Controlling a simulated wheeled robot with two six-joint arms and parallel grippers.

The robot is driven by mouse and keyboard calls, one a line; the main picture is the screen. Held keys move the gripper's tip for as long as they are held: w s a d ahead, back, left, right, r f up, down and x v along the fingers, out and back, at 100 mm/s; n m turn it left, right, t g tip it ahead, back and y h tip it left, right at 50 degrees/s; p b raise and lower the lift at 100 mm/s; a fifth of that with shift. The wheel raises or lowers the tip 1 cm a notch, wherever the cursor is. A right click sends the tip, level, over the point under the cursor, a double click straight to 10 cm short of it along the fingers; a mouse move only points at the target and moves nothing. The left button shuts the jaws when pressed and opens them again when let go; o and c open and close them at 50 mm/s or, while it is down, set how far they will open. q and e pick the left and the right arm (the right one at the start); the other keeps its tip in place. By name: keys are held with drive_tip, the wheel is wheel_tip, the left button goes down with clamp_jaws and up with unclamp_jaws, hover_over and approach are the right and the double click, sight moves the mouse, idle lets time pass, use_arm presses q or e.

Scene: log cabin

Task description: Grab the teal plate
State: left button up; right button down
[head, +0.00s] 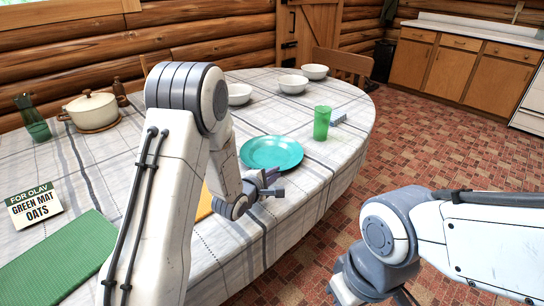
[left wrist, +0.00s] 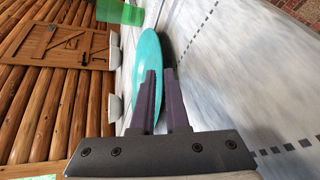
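The teal plate (head: 271,152) is near the right end of the table, close to its front edge. It lies about level, and I cannot tell if it is clear of the cloth. My left gripper (head: 272,184) is at its near rim. In the left wrist view the fingers (left wrist: 160,75) are close together, one above and one below the rim of the plate (left wrist: 147,58), with only a thin gap. They look closed on the rim. My right gripper is at the bottom of the head view, off the table, its fingers mostly cut off.
A green cup (head: 321,123) stands right of the plate. White bowls (head: 293,84) are behind it. A pot (head: 92,109), a green mat (head: 62,262) and a sign (head: 34,204) are at left. An orange item (head: 204,204) is partly hidden by my arm. The table's front edge is close.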

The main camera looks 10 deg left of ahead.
use_arm(q)
drive_tip(key=x, duration=0.4)
clamp_jaws()
idle(1.3)
drive_tip(key=shift+r, duration=0.15)
